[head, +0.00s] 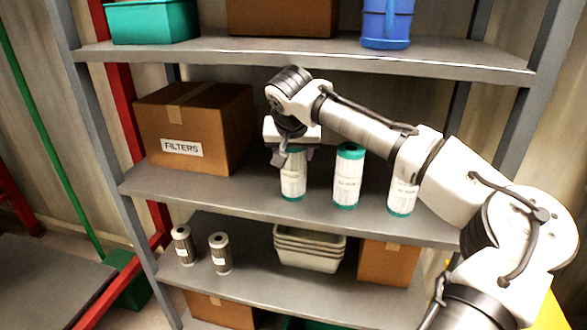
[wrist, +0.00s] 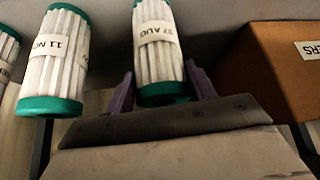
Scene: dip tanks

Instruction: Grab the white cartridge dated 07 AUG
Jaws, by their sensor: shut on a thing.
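The white pleated cartridge dated 07 AUG (wrist: 160,48), with green end caps, is between the two purple fingers of my gripper (wrist: 158,92) in the wrist view. In the head view the same cartridge (head: 293,178) stands on the middle shelf, the leftmost of three, with my gripper (head: 292,150) around its upper part. My gripper is shut on it. A second cartridge, its label reading 11 NO and then cut off, (wrist: 60,58) is to its left in the wrist view; it is the middle one (head: 347,178) in the head view. The third cartridge (head: 402,190) is partly behind my arm.
A brown box marked FILTERS (head: 190,122) stands left of the cartridges on the middle shelf (head: 245,200). The upper shelf (head: 300,53) holds a teal bin (head: 150,22) and a blue jug (head: 386,22). Two dark filters (head: 220,253) and stacked trays (head: 308,250) are below.

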